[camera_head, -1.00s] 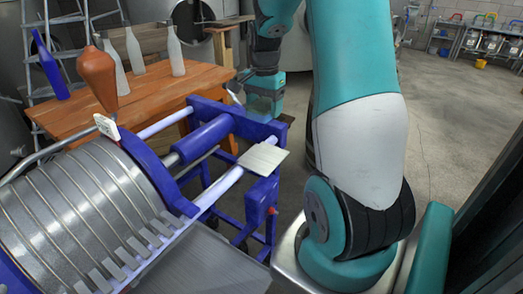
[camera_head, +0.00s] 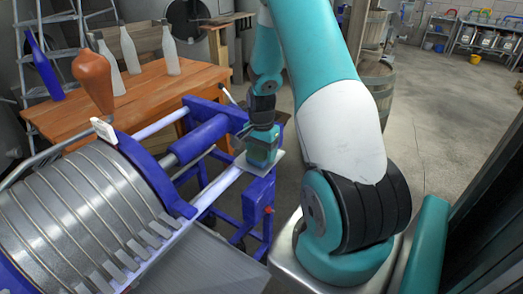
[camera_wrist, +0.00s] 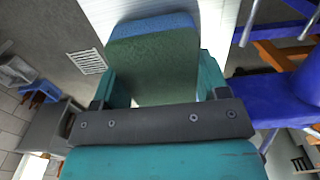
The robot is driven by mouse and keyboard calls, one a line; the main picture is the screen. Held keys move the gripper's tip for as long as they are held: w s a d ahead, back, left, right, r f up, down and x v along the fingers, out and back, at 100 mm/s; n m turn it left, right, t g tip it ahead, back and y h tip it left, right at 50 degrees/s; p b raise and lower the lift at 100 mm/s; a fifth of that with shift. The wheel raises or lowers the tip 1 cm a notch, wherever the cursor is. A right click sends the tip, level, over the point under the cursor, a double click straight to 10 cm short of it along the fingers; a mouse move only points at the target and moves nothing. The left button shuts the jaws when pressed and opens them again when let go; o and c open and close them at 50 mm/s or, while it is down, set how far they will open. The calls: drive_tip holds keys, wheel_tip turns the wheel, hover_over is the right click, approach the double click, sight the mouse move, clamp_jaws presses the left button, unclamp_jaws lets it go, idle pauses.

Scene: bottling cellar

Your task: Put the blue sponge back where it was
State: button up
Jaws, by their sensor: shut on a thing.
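The blue sponge (camera_wrist: 152,25) shows in the wrist view as a block with a dark green face and a blue edge. My gripper (camera_wrist: 162,75) is shut on it, with a teal finger on either side. In the head view my gripper (camera_head: 262,148) points down over the pale flat plate (camera_head: 279,156) on the blue press frame, covering most of the plate. I cannot make out the sponge there. In the wrist view a white surface (camera_wrist: 222,18) lies just beyond the sponge; I cannot tell whether they touch.
The press (camera_head: 90,210) with its ribbed metal drum fills the left foreground. A wooden table (camera_head: 150,95) with several bottles and an orange-brown pear-shaped object (camera_head: 92,78) stand at the left. A barrel (camera_head: 376,80) stands behind my arm. The floor at right is largely clear.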

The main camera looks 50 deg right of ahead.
sight(261, 150)
drive_tip(key=shift+f, duration=0.15)
drive_tip(key=o, duration=0.9)
wheel_tip(261, 150, up, 12)
drive_tip(key=b, duration=0.2)
drive_tip(key=a+r+n+t+y, duration=0.1)
drive_tip(key=a+r+n, duration=0.3)
drive_tip(key=a, duration=0.5)
drive_tip(key=a+r+n, duration=0.2)
drive_tip(key=a+n, duration=0.4)
drive_tip(key=a, duration=0.4)
drive_tip(key=s+a+r+n+y, duration=0.1)
drive_tip(key=s+a+n, duration=0.3)
drive_tip(key=s+a, duration=0.1)
drive_tip(key=s+a+r+n+y, duration=0.1)
drive_tip(key=s+a+n, duration=0.4)
drive_tip(key=a, duration=0.3)
drive_tip(key=s+a+r+n+g+y, duration=0.1)
drive_tip(key=s+a+r+n, duration=0.1)
drive_tip(key=s+a+n, duration=0.3)
drive_tip(key=shift+s+a+r, duration=0.1)
drive_tip(key=shift+a, duration=0.55)
